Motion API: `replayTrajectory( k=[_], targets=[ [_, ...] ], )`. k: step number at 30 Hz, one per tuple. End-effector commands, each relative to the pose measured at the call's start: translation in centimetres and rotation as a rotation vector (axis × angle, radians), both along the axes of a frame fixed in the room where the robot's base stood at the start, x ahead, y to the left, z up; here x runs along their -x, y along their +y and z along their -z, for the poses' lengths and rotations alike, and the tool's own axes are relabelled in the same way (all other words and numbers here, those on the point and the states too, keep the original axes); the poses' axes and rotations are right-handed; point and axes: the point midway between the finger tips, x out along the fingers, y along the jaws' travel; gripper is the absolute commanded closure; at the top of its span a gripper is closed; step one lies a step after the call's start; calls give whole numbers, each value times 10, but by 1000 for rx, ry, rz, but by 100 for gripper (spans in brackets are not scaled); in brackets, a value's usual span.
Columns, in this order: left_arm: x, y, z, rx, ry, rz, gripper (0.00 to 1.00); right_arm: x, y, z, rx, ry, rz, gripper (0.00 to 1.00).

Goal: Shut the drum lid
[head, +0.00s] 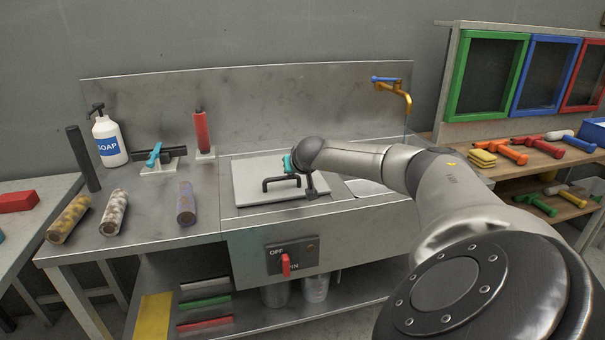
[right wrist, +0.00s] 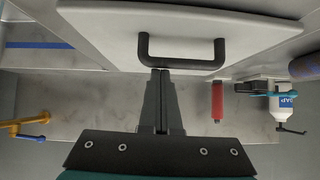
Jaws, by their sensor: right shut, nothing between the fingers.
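The drum lid (head: 250,182) is a pale grey square plate with a black bar handle (head: 281,181), lying about flat over the metal counter unit. I cannot tell whether it is fully seated. My right gripper (head: 311,192) is over the lid's right part, close to the handle. In the right wrist view the lid (right wrist: 100,28) and handle (right wrist: 181,63) show just ahead of the fingers (right wrist: 160,74). These fingers are shut and empty, with tips near the handle bar; contact cannot be told. My left gripper is not in view.
A red switch (head: 286,264) is on the unit's front panel. A brass tap (head: 398,90) stands behind right. A soap bottle (head: 109,138), a red cylinder (head: 201,133) and several rolls stand or lie left of the lid. A tool shelf (head: 540,160) is at right.

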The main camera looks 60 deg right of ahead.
Motion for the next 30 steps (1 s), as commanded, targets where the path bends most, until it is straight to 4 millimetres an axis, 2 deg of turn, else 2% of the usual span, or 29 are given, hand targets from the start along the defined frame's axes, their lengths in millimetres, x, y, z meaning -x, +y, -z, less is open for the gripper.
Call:
replayTrajectory(
  k=[1,3,30],
  targets=[
    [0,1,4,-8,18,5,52,8,4,8,-8,22,1,100],
    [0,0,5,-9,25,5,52,14,8,10,-8,24,1,100],
    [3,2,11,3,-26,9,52,90,68,3,2,9,1,100]
  ],
)
